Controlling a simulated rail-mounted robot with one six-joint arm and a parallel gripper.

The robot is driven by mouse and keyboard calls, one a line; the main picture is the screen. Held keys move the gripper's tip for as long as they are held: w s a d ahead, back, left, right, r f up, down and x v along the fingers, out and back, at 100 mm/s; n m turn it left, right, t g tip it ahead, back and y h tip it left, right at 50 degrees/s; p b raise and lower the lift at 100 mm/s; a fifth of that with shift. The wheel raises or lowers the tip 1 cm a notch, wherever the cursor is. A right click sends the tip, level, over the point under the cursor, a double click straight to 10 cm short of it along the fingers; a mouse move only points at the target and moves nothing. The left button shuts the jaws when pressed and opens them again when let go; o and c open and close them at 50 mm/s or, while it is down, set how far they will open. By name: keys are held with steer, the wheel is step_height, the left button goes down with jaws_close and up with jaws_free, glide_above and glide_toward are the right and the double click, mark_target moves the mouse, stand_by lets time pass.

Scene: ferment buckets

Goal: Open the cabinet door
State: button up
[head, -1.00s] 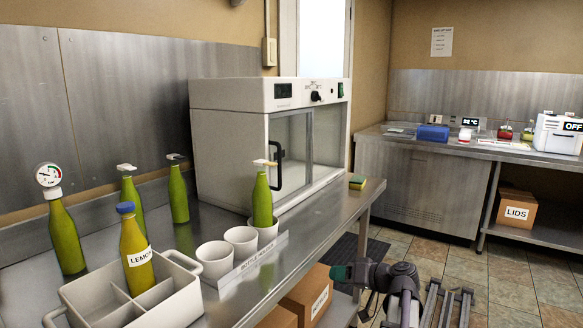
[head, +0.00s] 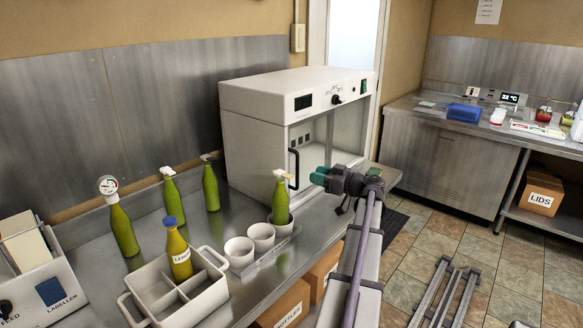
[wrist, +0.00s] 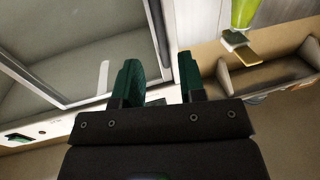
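The cabinet (head: 258,150) is a white box with a glass-fronted door (head: 325,147) on the bench, and the door looks shut. Its black upright handle (head: 293,168) is at the left edge of the door. My gripper (head: 318,177), with green fingers, is in front of the door, a little right of the handle. In the wrist view the two fingers (wrist: 159,62) are apart with nothing seen held between them. A dark bar, apparently the handle (wrist: 157,30), lies beyond the gap between them. I cannot tell if they touch it.
A green bottle (head: 280,196) stands in a white cup holder close to the left of my gripper. A bottle crate (head: 206,297) with a yellow bottle (head: 177,250) and several other green bottles are further left.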

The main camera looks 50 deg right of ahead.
glide_above(297, 186)
steer(key=shift+w+d, duration=0.2)
steer(key=shift+d, duration=0.05)
jaws_close()
stand_by(0.4)
